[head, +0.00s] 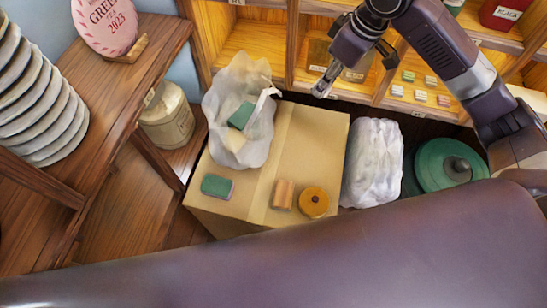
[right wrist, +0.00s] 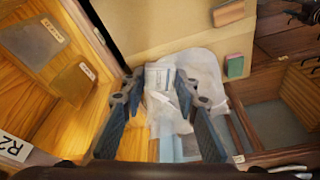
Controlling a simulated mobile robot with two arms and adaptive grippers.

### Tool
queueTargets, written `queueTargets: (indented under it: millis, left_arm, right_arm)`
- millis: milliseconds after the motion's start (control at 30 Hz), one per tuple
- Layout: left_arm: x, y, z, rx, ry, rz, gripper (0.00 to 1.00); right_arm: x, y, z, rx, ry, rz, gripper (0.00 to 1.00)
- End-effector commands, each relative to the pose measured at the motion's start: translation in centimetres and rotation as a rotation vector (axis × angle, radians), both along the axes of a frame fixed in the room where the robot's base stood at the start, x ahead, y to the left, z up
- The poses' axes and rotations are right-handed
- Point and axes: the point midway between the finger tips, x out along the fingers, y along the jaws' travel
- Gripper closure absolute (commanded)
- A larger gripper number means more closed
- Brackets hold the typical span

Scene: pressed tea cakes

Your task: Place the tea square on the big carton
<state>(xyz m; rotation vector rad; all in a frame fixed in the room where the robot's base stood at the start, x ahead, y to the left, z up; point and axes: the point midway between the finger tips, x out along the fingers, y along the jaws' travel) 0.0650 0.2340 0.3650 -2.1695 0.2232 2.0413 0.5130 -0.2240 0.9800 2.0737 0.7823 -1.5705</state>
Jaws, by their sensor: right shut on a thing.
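The big carton (head: 262,165) is a tan cardboard box in the middle of the head view; part of its top shows in the right wrist view (right wrist: 150,25). My right gripper (head: 320,90) is above and beyond its far right edge, beside the shelves. In the right wrist view my right gripper (right wrist: 159,80) is shut on a small pale block with faint markings, seemingly the tea square (right wrist: 159,76). The fingers partly cover it, and it is hard to make out in the head view.
On the carton are a white plastic bag (head: 250,145) with a green block (head: 241,116), a green block (head: 217,186), a brown block (head: 282,195) and an orange round (head: 313,203). The carton's right far part is clear. A white wrapped bundle (head: 373,160) stands right.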

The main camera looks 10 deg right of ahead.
Motion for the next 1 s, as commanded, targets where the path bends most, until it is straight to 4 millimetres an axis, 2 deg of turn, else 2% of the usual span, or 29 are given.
queueTargets:
  millis: [33,100,300,400,567,667,1000]
  left_arm:
    - [0.0,-0.1,-0.9,-0.001,-0.001,0.000,0.60]
    - [0.3,-0.1,-1.5,-0.002,-0.005,-0.001,0.60]
    - [3.3,-0.3,-2.5,-0.005,-0.046,-0.001,0.60]
    - [4.0,-0.4,-2.8,-0.006,-0.057,-0.001,0.60]
    - [3.4,-0.2,-3.0,-0.005,-0.049,-0.001,0.60]
    - [2.8,-0.1,-3.0,-0.003,-0.040,-0.001,0.60]
    - [2.0,0.2,-2.9,0.001,-0.028,-0.001,0.60]
  right_arm:
    - [0.3,-0.5,-1.6,0.003,0.005,0.045,0.82]
    - [0.6,-1.1,-2.9,0.003,0.006,0.118,0.82]
    - [1.2,-2.8,-6.1,0.004,0.003,0.291,0.82]
    - [1.3,-3.5,-7.2,0.002,0.003,0.348,0.82]
    - [1.4,-4.0,-8.2,0.001,0.002,0.393,0.82]
    - [1.3,-4.0,-9.7,0.002,0.005,0.402,0.82]
    - [1.3,-3.9,-18.7,0.003,0.006,0.399,0.82]
